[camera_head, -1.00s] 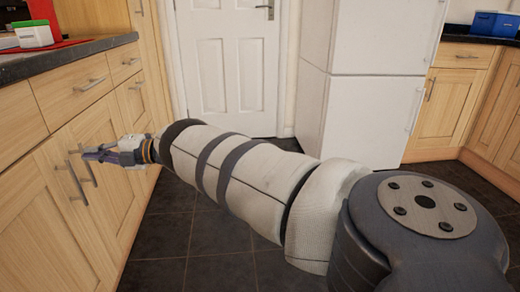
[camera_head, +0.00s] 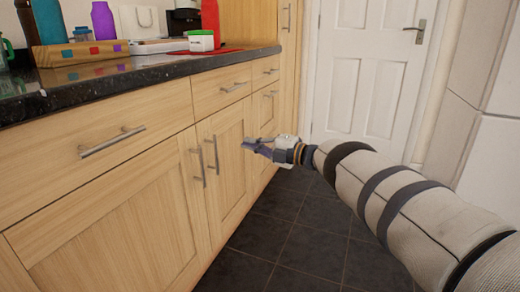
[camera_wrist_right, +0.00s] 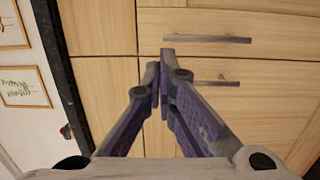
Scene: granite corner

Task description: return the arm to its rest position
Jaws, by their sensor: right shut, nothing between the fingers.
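My right arm reaches in from the right in the head view. My right gripper (camera_head: 256,147) is at its end, in front of the lower cupboard doors (camera_head: 228,160), below the worktop. In the right wrist view the purple-padded fingers (camera_wrist_right: 161,88) meet at their tips, shut with nothing between them. Behind them are wooden cabinet fronts with bar handles (camera_wrist_right: 208,40). Whether the gripper touches a door cannot be told, but no handle is between its fingers. My left gripper is not in view.
A dark granite worktop (camera_head: 130,82) runs along the left, with bottles, a wooden box (camera_head: 80,53) and a white-and-green container (camera_head: 201,41) on a red mat (camera_head: 222,49). A white door (camera_head: 370,70) stands behind. The dark tiled floor (camera_head: 300,245) is clear.

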